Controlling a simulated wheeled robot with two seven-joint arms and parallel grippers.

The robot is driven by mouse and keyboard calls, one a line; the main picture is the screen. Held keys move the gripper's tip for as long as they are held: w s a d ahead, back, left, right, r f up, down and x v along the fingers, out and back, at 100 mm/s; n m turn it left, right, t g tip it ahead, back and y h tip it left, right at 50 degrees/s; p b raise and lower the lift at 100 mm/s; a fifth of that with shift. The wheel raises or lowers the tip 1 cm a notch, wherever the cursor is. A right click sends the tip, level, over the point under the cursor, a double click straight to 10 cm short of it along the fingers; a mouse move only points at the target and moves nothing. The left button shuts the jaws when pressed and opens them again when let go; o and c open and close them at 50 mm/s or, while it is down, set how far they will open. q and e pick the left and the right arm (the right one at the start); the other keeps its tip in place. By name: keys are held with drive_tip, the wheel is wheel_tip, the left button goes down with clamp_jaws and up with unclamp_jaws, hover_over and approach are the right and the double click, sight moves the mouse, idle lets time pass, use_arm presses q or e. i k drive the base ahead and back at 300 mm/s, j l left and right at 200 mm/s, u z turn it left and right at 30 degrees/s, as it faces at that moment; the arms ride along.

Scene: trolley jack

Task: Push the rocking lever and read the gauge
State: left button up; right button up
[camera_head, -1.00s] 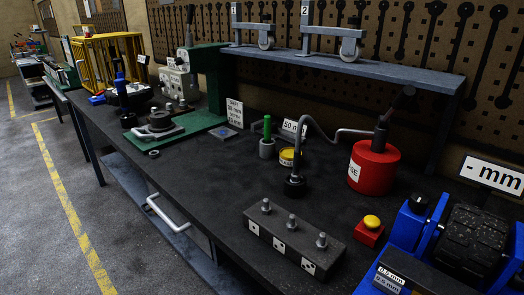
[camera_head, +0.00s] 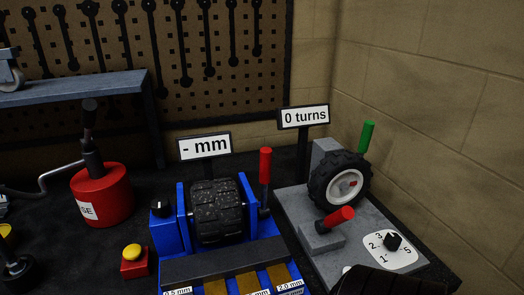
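A blue stand (camera_head: 166,238) holds a black treaded tyre (camera_head: 217,212) between its two uprights. A lever with a red grip (camera_head: 265,165) stands nearly upright at the stand's right side. The display sign behind the stand (camera_head: 205,146) reads "- mm". A second short red-gripped lever (camera_head: 340,217) leans on the grey plate to the right. I cannot tell from the picture which red lever is the rocking one. Neither of my grippers can be made out.
A red canister (camera_head: 101,195) and yellow button (camera_head: 132,251) stand left. An unclear dark shape fills the bottom right edge.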

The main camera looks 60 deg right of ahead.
sight(266, 153)
drive_tip(key=j+z, duration=0.1)
drive_tip(key=z, duration=1.65)
drive_tip(key=k+l, duration=0.05)
